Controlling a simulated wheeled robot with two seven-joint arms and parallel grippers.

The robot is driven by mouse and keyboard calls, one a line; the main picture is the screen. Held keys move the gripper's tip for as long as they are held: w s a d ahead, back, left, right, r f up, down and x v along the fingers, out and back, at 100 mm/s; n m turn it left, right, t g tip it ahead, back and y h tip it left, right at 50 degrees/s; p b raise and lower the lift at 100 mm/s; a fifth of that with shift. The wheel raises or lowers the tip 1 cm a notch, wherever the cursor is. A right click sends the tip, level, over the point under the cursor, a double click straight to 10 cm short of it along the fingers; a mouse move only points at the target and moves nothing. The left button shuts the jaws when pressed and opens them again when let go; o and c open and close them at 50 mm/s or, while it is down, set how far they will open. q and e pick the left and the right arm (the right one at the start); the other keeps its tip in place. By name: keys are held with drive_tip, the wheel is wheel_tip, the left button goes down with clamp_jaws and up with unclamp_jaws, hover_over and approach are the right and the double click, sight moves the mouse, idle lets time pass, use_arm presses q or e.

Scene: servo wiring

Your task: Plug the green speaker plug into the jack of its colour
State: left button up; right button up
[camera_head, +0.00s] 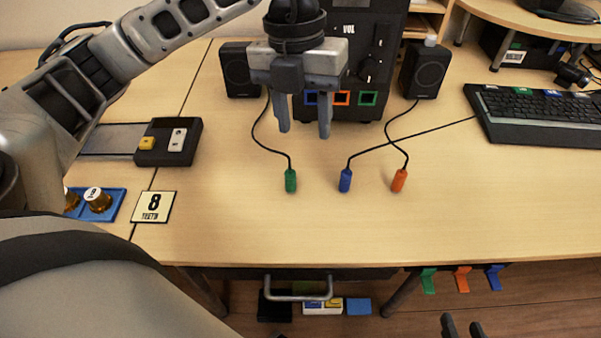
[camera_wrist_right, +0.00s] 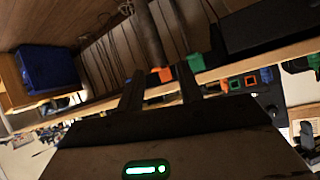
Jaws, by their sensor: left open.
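The green plug (camera_head: 291,181) lies on the table on its black cord, apart from any gripper. The blue plug (camera_head: 345,181) and orange plug (camera_head: 399,180) lie to its right. The black speaker unit (camera_head: 362,45) has a row of jacks: blue (camera_head: 311,98), orange (camera_head: 342,98) and green (camera_head: 368,98). My left gripper (camera_head: 304,133) is open and empty, fingers down, above the table behind the green plug, and partly hides the unit. My right gripper (camera_head: 462,330) is open and empty below the table's front edge; its parted fingers show in the right wrist view (camera_wrist_right: 160,90).
Small speakers (camera_head: 240,70) and (camera_head: 425,72) flank the unit. A keyboard (camera_head: 540,116) is at the right. Coloured hooks (camera_head: 461,279) hang under the front edge.

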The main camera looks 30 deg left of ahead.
use_arm(q)
drive_tip(key=w+a+n+y, duration=0.1)
drive_tip(key=a, duration=0.2)
drive_tip(key=b, duration=0.2)
hover_over(290, 172)
drive_tip(key=shift+t, duration=0.3)
drive_tip(key=f, duration=0.9)
drive_tip(key=shift+w, duration=0.25)
drive_tip(key=shift+s+f+b, duration=0.2)
drive_tip(key=shift+f+b, duration=0.1)
drive_tip(key=shift+f, duration=2.6)
clamp_jaws()
